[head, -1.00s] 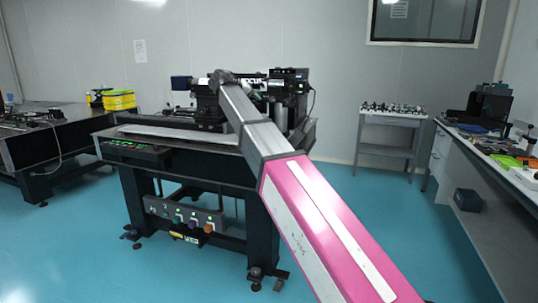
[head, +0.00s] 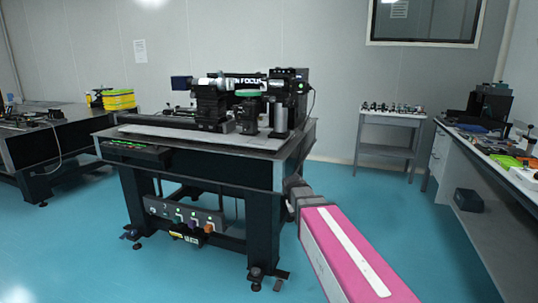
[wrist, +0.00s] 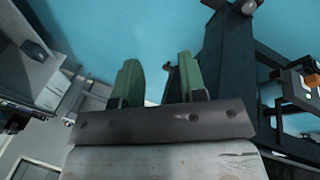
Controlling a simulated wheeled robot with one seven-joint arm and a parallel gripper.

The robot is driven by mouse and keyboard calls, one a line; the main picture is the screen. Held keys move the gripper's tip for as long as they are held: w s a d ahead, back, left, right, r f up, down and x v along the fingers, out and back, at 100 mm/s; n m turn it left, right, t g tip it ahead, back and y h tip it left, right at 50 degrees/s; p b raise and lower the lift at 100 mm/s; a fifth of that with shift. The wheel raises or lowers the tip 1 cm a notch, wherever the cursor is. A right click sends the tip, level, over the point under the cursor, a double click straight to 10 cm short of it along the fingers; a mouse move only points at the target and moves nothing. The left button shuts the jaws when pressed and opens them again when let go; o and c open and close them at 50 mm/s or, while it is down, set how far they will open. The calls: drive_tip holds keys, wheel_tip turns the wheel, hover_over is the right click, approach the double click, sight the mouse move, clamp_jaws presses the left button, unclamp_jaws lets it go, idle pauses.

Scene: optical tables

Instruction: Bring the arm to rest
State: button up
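My pink and grey arm (head: 345,255) reaches in from the bottom right of the head view and ends low, in front of the right end of the optical table (head: 215,150). My gripper is not clearly seen in the head view. In the wrist view my gripper (wrist: 156,75) shows two green fingers standing apart with blue floor between them. It is open and empty. The dark legs of a table (wrist: 235,80) are to the right of the fingers.
Optical instruments (head: 245,100) stand on the table. Another table (head: 60,140) is at left, a small grey cart (head: 390,140) at the back, and a cluttered bench (head: 490,145) at right. Blue floor (head: 380,205) is clear between table and bench.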

drive_tip(key=s+d+f+m+g+y, duration=0.1)
drive_tip(key=s+d+f, duration=0.1)
drive_tip(key=s+f, duration=0.4)
drive_tip(key=s+d+f+g+y, duration=0.1)
drive_tip(key=s+d+f+y, duration=0.1)
drive_tip(key=s+f, duration=0.4)
drive_tip(key=s+d, duration=0.1)
drive_tip(key=s, duration=0.2)
drive_tip(key=shift+m, duration=0.4)
drive_tip(key=shift+f, duration=0.1)
